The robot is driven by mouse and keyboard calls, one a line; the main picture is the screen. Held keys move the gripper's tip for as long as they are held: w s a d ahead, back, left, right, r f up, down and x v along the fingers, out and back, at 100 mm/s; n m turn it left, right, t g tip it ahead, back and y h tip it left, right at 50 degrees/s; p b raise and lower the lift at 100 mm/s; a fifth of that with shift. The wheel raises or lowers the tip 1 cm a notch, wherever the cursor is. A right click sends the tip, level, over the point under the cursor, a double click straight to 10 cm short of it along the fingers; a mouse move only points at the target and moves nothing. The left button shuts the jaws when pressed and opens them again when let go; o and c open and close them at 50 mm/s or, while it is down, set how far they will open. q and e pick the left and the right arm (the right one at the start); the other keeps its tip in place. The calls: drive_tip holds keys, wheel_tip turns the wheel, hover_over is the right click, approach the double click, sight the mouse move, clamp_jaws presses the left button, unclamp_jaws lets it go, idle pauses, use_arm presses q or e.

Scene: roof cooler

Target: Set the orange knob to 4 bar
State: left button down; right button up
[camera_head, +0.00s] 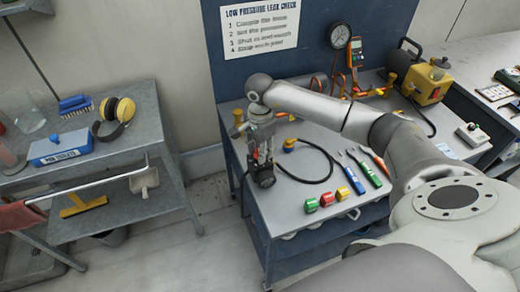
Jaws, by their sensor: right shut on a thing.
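My right gripper (264,154) points down over the left side of the blue-grey bench. It is shut at a dark round fitting (265,178) near the bench's left edge. A small orange-red patch shows between the fingers; I cannot tell whether it is the orange knob. Just right of the gripper, an orange-yellow and dark blue piece (290,145) lies at the end of a black hose. A round dial gauge (339,36) is on the back board, its reading too small to tell. My left gripper is not in view.
Green, red and yellow caps (326,200) and several screwdriver-like tools (365,167) lie on the bench (283,207). A yellow pump-like unit (427,84) stands at back right. A grey side table (128,125) holds ear muffs and a blue box.

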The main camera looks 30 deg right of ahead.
drive_tip(key=m+b, duration=0.2)
drive_tip(key=m, duration=0.1)
drive_tip(key=shift+f, duration=0.1)
drive_tip(key=m+b, duration=0.2)
drive_tip(key=m, duration=0.3)
drive_tip(key=m+b, duration=0.1)
drive_tip(key=m, duration=0.3)
drive_tip(key=shift+m, duration=0.3)
drive_tip(key=m+b, duration=0.1)
drive_tip(key=m, duration=1.2)
drive_tip(key=shift+m, duration=0.3)
drive_tip(key=m, duration=0.4)
drive_tip(key=shift+w, duration=0.1)
drive_tip(key=shift+r+m, duration=0.2)
drive_tip(key=shift+m, duration=2.3)
